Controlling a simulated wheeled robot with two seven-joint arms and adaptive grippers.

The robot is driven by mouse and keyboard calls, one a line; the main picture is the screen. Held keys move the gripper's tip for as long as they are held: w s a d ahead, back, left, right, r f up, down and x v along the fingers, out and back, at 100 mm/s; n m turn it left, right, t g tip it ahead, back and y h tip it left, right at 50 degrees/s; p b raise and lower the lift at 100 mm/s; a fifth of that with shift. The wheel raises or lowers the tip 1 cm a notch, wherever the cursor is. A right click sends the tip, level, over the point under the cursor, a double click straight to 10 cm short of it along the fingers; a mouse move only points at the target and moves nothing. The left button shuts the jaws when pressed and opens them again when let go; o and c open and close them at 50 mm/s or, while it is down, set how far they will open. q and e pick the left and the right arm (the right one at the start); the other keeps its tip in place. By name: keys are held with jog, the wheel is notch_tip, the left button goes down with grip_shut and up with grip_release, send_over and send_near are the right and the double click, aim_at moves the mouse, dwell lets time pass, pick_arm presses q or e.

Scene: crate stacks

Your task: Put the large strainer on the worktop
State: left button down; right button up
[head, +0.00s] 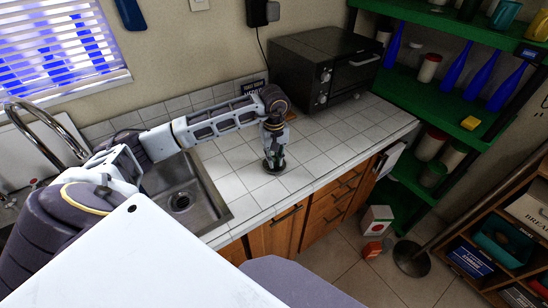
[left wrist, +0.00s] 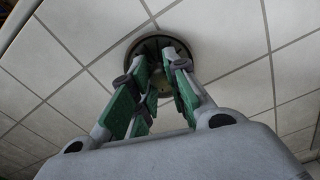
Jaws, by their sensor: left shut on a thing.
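The large strainer (left wrist: 181,47) is a round, dark-rimmed piece with a dull olive inside, seen in the left wrist view. In the head view the strainer (head: 274,170) is a small dark disc on the white tiled worktop (head: 325,150), right of the sink. It looks flat and appears to touch the tiles. My left gripper (head: 273,156) points straight down over it. In the left wrist view its green-padded fingers (left wrist: 152,75) are close together and shut on the strainer's middle part, which they largely hide. My right gripper is not in view.
The sink (head: 215,195) with its drain lies left of the strainer. A black toaster oven (head: 300,70) stands at the back right of the worktop. Tiles around the strainer are clear. Green shelves (head: 430,95) with bottles and jars stand at right. The tiled front edge is near.

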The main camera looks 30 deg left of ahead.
pick_arm(q)
jog(key=shift+f, duration=0.1)
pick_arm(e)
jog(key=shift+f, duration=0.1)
pick_arm(q)
jog(key=c, duration=1.9)
grip_release()
jog(key=o, duration=0.3)
jog(key=shift+o, duration=1.1)
jog(key=shift+r, duration=0.3)
notch_tip(320, 180, up, 5)
jog(key=shift+f, duration=0.1)
notch_tip(320, 180, up, 7)
jog(key=shift+b, duration=0.4)
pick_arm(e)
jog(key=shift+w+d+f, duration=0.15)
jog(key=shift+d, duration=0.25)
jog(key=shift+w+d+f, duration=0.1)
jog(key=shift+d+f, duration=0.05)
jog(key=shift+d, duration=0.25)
